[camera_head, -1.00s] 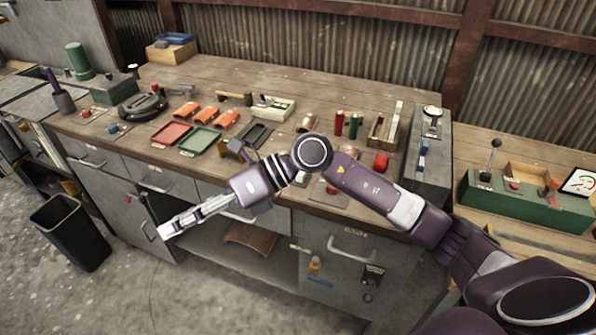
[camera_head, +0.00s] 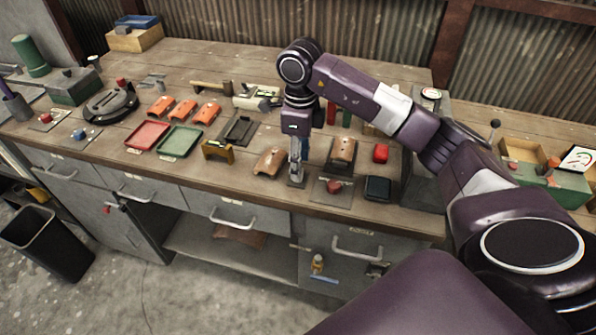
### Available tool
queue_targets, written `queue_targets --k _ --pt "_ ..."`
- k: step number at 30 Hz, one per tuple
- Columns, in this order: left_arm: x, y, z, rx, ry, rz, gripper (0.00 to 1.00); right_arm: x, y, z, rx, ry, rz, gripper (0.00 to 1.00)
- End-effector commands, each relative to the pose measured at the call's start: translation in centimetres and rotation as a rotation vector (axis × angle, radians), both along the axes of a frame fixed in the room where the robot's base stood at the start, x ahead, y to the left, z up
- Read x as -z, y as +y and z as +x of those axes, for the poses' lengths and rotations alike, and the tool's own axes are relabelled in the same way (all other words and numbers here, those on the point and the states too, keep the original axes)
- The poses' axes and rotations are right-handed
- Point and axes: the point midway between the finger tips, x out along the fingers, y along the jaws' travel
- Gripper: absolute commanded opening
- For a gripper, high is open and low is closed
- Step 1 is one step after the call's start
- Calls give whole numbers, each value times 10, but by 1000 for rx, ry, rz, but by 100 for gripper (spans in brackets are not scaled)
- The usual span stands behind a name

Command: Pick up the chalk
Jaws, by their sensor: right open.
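My right gripper (camera_head: 296,180) points straight down over the front part of the workbench (camera_head: 225,183), low above a small dark plate (camera_head: 290,181). It is open, and I see nothing held in it. Its fingers are narrow and small in this view. I cannot pick out the chalk for certain; it may be too small, or hidden behind my right gripper and arm. My left gripper is not in view.
Red (camera_head: 147,135) and green (camera_head: 180,141) trays lie further left. A black bin (camera_head: 47,243) stands on the floor.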

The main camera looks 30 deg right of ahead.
Motion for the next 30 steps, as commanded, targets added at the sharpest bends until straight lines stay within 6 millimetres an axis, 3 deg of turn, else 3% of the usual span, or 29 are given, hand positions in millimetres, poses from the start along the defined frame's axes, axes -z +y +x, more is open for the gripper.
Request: queue_targets --k 3,7,12,16,26,30 --pt "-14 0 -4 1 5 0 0 16 0 4 0 6 3 42" --pt "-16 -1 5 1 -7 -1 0 33 -1 4 0 4 3 42" --pt "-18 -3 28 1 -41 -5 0 38 -1 5 0 0 3 42" --pt "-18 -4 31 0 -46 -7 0 38 -1 5 0 0 3 41" --pt "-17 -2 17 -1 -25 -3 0 38 0 5 0 0 3 5" --pt "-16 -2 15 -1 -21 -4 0 38 0 5 0 0 3 3"
